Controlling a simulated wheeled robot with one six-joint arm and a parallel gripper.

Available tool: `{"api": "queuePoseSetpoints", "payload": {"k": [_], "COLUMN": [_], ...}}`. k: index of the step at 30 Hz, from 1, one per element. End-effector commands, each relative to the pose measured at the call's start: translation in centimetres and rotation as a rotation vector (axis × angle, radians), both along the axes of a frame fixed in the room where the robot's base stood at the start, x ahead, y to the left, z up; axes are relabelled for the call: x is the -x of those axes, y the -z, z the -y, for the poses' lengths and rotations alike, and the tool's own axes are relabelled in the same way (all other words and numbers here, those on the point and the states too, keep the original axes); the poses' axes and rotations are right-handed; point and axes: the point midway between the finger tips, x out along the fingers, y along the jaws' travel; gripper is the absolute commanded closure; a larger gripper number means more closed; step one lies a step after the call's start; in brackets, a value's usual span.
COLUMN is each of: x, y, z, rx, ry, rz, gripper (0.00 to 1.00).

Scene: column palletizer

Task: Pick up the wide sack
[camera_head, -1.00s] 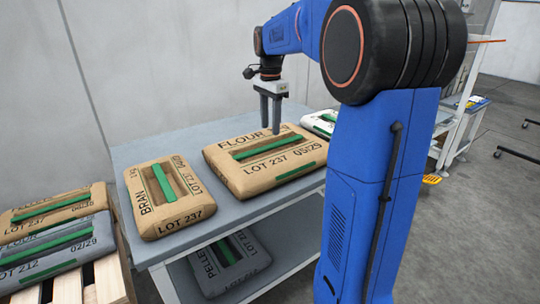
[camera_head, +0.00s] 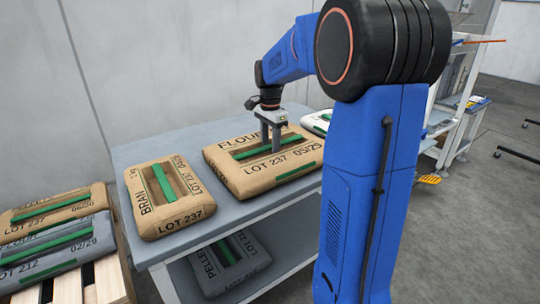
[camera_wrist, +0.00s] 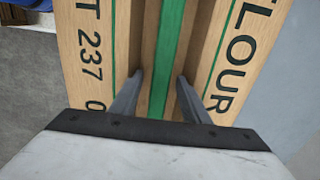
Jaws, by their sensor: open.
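The wide sack (camera_head: 232,177) is a tan flour sack marked LOT 237, lying flat on the grey table. A green strap runs along a recess in its top. My gripper (camera_head: 271,149) is over the sack's top, pointing down, with its fingers at the recess. In the wrist view, my gripper (camera_wrist: 158,85) is open, with one finger on each side of the green strap (camera_wrist: 170,50). The sack also fills most of the wrist view (camera_wrist: 85,45). I cannot tell whether the fingertips touch the sack.
A narrower tan bran sack (camera_head: 185,212) lies left of the wide sack on the table (camera_head: 150,150). A white sack (camera_head: 317,121) lies behind to the right. A grey pellet sack (camera_head: 215,275) is on the lower shelf. Tan and grey sacks are stacked on a pallet (camera_head: 105,280) at left.

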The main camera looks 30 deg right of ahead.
Motion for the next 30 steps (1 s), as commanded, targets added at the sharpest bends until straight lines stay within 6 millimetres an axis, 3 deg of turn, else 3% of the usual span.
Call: {"api": "queuePoseSetpoints", "payload": {"k": [4, 9, 30], "x": [0.00, 0.01, 0.00], "y": [-0.02, -0.03, -0.07], "z": [0.00, 0.00, 0.00], "rx": [0.000, 0.000, 0.000], "ry": [0.000, 0.000, 0.000], "rz": [0.000, 0.000, 0.000], "gripper": [0.60, 1.00, 1.00]}}
